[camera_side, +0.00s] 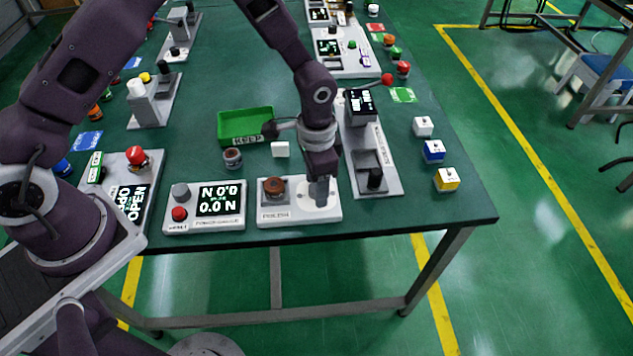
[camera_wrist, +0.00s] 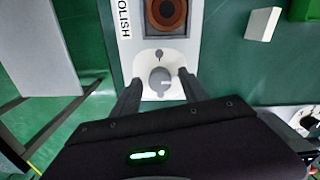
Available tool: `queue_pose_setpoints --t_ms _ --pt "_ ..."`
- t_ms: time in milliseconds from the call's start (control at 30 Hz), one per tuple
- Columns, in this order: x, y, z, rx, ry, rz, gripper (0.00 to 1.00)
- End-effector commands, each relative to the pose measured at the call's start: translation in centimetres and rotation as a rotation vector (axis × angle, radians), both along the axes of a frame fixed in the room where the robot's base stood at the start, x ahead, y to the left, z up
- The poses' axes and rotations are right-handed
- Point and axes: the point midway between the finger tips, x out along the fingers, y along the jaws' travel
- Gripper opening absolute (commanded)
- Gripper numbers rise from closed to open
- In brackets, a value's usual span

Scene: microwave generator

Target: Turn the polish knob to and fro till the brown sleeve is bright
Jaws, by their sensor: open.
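The polish station is a white panel (camera_side: 290,214) near the table's front edge, with a label at its left. The brown sleeve (camera_side: 273,186) sits in a dark square seat on the panel's left part; it also shows at the top of the wrist view (camera_wrist: 166,12). The polish knob (camera_wrist: 160,80) is grey with a pale pointer line, on a white round dial. My gripper (camera_wrist: 161,92) is open, its two fingers apart on either side of the knob. Whether they touch it is unclear. In the side view my gripper (camera_side: 320,190) points down over the knob and mostly hides it.
Left of the panel stands a force gauge box (camera_side: 219,200) with a red button. Right is a grey device (camera_side: 375,165) with a black handle. Behind are a white block (camera_side: 280,149), a dark cylinder (camera_side: 233,158) and a green tray (camera_side: 232,122). Several cubes (camera_side: 434,151) lie right.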

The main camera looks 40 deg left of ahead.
Motion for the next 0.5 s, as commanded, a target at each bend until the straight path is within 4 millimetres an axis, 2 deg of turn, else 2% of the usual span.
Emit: queue_pose_setpoints --t_ms 67,333,500 --pt "0.1 0.0 0.5 0.0 -0.002 0.0 0.52" --pt "0.1 0.0 5.8 -0.001 -0.004 0.0 0.52" --pt "0.0 0.0 7.1 -0.001 -0.001 0.0 0.52"
